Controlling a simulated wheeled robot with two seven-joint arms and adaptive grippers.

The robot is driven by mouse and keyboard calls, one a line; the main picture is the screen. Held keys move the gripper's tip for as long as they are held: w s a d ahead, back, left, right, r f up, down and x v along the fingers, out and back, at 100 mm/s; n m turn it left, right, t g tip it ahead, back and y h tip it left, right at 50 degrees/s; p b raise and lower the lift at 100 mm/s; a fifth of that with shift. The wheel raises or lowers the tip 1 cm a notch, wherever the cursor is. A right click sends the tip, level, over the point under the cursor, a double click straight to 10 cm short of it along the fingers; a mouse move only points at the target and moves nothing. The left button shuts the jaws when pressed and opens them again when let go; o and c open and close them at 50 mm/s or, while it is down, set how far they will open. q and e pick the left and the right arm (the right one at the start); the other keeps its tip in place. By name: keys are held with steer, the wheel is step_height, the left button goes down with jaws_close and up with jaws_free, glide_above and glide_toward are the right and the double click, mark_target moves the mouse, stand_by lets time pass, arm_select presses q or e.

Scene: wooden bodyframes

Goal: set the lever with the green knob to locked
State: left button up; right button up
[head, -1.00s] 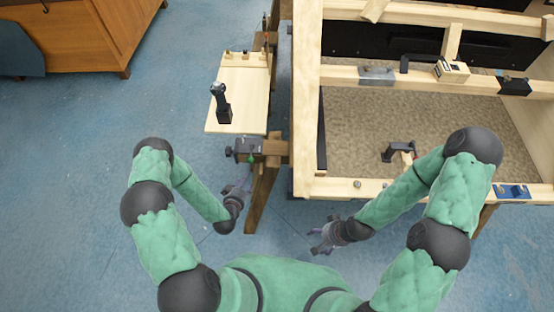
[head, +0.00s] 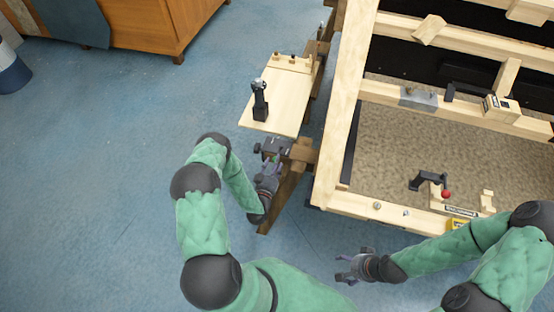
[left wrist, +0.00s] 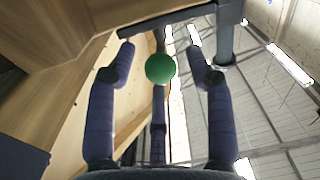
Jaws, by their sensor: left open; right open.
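The green knob (left wrist: 160,68) is a round ball on a dark lever in the left wrist view. It sits between the two fingers of my left gripper (left wrist: 160,77), near their tips, with a visible gap on each side. In the head view, my left gripper (head: 270,169) is open just below the dark bracket (head: 274,147) on the wooden frame's side, and it largely hides the knob there. I cannot tell the lever's setting. My right gripper (head: 343,268) is open and empty over the floor, in front of the frame.
A board (head: 287,95) with an upright black handle (head: 260,100) sticks out above the bracket. The large wooden frame (head: 345,110) stands to the right. A red knob (head: 446,194) is on its front part. Blue floor (head: 120,180) is clear at left.

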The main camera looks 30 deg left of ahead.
arm_select(q)
steer(key=shift+b+x, duration=0.3)
steer(key=shift+x, duration=1.2)
jaws_close()
